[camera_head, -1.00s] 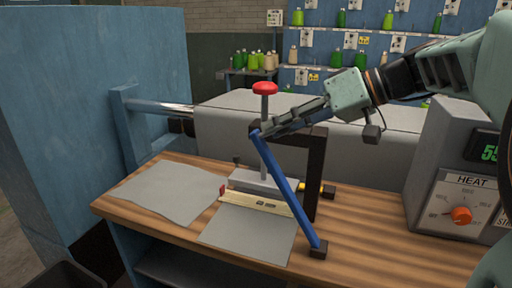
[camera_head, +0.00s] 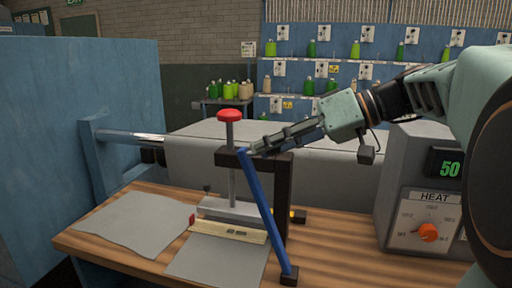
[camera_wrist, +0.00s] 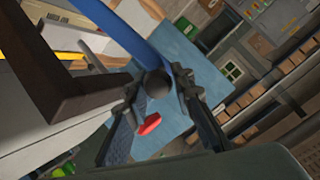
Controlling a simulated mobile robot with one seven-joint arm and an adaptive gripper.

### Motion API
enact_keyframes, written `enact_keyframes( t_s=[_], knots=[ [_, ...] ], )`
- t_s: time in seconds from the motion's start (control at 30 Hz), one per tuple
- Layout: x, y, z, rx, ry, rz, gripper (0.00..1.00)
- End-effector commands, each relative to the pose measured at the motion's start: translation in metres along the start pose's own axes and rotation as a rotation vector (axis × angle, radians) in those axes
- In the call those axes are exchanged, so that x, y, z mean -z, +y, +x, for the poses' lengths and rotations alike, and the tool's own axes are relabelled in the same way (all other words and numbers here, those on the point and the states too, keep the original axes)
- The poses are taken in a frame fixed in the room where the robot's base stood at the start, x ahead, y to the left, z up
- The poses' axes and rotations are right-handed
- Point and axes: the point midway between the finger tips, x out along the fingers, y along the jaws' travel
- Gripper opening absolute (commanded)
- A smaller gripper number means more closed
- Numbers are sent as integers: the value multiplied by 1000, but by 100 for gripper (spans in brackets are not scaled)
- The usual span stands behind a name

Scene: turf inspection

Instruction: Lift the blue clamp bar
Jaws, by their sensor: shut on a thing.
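The blue clamp bar (camera_head: 266,215) stands steeply, leaning left, from a dark pivot block (camera_head: 289,276) at the bench's front edge. My gripper (camera_head: 250,151) is at the bar's upper end, in front of the dark frame (camera_head: 283,190). In the wrist view, the fingers (camera_wrist: 157,84) are shut around the dark round end of the blue bar (camera_wrist: 135,32). The red-topped post (camera_head: 230,115) rises just left of the gripper from a grey block (camera_head: 230,210). Grey sheets (camera_head: 215,262) lie on the bench, one under the pale wooden strip (camera_head: 228,231).
A heat control box (camera_head: 425,180) with an orange dial and a green "50" stands at the right. A large grey roller (camera_head: 190,160) lies behind the bench (camera_head: 335,240). A blue panel (camera_head: 80,130) is at the left. Bare wood lies right of the bar.

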Motion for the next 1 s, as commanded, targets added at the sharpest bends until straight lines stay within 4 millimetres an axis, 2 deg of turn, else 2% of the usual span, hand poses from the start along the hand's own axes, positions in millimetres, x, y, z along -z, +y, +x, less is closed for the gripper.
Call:
enact_keyframes(
  t_s=[0.07,0.1,0.27,0.53,0.63,0.77,1.0],
  knots=[
    [-5,5,-3,-11,-6,10,0],
    [-5,5,-3,-11,-6,10,23],
    [-4,4,-2,-9,-4,9,39],
    [-3,3,-2,-6,-4,5,39],
    [-2,3,-8,-8,-2,5,39],
    [-2,3,-28,-10,-2,5,39],
    [-2,4,-80,-11,-3,7,39]
  ],
)
